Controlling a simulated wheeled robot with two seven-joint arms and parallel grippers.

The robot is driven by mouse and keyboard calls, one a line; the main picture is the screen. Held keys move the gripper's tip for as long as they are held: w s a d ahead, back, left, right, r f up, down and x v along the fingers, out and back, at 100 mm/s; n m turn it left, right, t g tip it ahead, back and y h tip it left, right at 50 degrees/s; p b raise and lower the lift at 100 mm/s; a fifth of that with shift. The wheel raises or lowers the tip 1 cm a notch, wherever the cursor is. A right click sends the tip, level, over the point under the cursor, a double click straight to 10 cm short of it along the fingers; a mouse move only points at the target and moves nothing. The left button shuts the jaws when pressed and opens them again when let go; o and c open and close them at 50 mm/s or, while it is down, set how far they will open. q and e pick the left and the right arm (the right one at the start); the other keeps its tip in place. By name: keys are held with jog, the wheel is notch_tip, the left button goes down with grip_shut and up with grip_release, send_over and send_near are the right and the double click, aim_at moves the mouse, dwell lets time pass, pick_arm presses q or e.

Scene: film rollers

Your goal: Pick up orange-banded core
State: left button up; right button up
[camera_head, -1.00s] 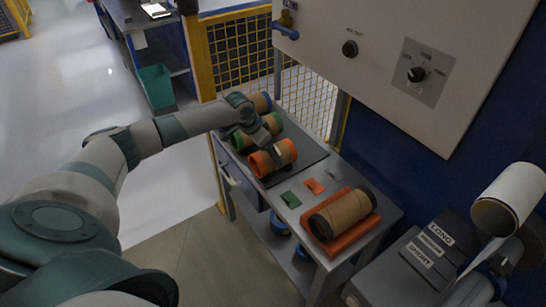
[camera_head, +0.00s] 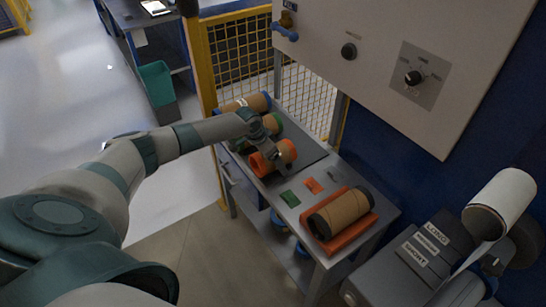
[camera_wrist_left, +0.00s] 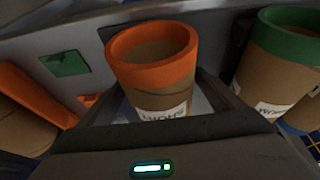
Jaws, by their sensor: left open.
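The orange-banded core (camera_head: 259,165), a brown tube with orange ends, lies on the dark mat (camera_head: 305,148) on the workbench. In the left wrist view the core (camera_wrist_left: 152,65) shows its open orange end and a white printed label, in front of the palm and between the fingers. My left gripper (camera_head: 275,153) is open over the core in the head view and hides part of it. Whether the fingers touch the core I cannot tell. My right gripper is not in view.
A green-banded core (camera_head: 274,122) lies close behind, with a blue-banded core (camera_head: 256,101) beyond. A dark-ended core (camera_head: 341,212) rests on an orange tray (camera_head: 368,222) nearer the front. A green tag (camera_head: 289,199) and an orange tag (camera_head: 313,185) lie between. A panel stands behind the bench.

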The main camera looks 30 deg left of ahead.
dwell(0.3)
pick_arm(q)
jog(key=c, duration=1.3)
jog(key=shift+c, duration=0.2)
jog(key=shift+r, duration=0.1)
jog(key=shift+w+r+b, duration=0.1)
jog(key=shift+r+b, duration=0.25)
jog(key=shift+r, duration=0.1)
jog(key=r+b, duration=0.1)
jog(key=d+r, duration=0.1)
jog(key=r, duration=0.1)
jog(key=shift+r+b, duration=0.15)
jog(key=shift+b, duration=0.2)
jog(key=d+r+b, duration=0.3)
jog(key=d+r, duration=0.3)
jog(key=d, duration=0.4)
jog(key=shift+w+d+r, duration=0.25)
jog(key=shift+d+r, duration=0.1)
